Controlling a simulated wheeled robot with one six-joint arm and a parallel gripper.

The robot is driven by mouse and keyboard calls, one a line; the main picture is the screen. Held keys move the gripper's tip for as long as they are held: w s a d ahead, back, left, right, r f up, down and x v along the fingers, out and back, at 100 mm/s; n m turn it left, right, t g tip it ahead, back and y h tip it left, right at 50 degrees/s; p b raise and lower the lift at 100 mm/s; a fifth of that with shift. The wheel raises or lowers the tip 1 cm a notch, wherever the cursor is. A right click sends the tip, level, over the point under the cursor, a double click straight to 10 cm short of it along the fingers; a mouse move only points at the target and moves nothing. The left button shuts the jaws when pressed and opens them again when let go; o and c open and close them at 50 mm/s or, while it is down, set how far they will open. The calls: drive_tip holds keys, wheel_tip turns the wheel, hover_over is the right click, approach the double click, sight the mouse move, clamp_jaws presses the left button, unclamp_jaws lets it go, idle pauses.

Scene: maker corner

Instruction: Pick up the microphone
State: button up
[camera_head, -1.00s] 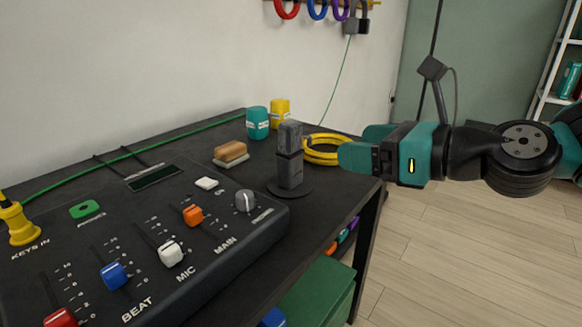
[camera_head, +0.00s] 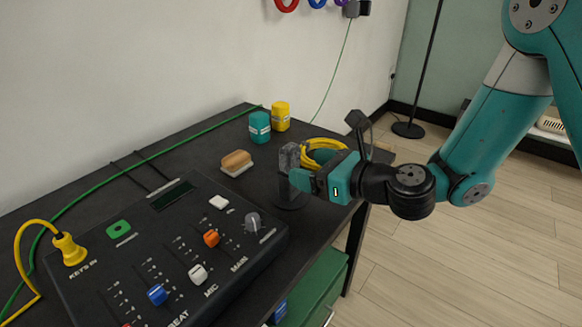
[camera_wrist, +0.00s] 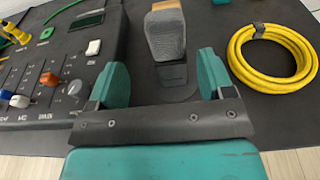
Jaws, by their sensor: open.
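The microphone (camera_head: 289,160) is a dark grey block-shaped piece standing upright on a round black base on the black table. My gripper (camera_head: 296,178) is at its right side in the head view, its teal fingers partly covering the lower part. In the wrist view the microphone (camera_wrist: 166,38) stands just ahead of the gap between my two teal fingers (camera_wrist: 160,80). The fingers are spread apart, one on each side, with gaps to the microphone. Nothing is held.
A mixer panel (camera_head: 130,265) with sliders lies left of the microphone. A coiled yellow cable (camera_wrist: 238,58) lies close on the right. A wood-backed brush (camera_head: 237,163), a teal container (camera_head: 259,126) and a yellow container (camera_head: 280,116) are farther back. A green box (camera_head: 318,290) is below.

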sight(296, 161)
drive_tip(key=shift+w+d+p+x, duration=0.15)
drive_tip(key=shift+p+x, duration=0.1)
drive_tip(key=shift+x, duration=1.3)
drive_tip(key=shift+w+d+p+x, duration=0.1)
drive_tip(key=shift+w+p+x, duration=0.1)
drive_tip(key=shift+x, duration=1.35)
drive_tip(key=shift+r, duration=0.1)
drive_tip(key=c, duration=1.2)
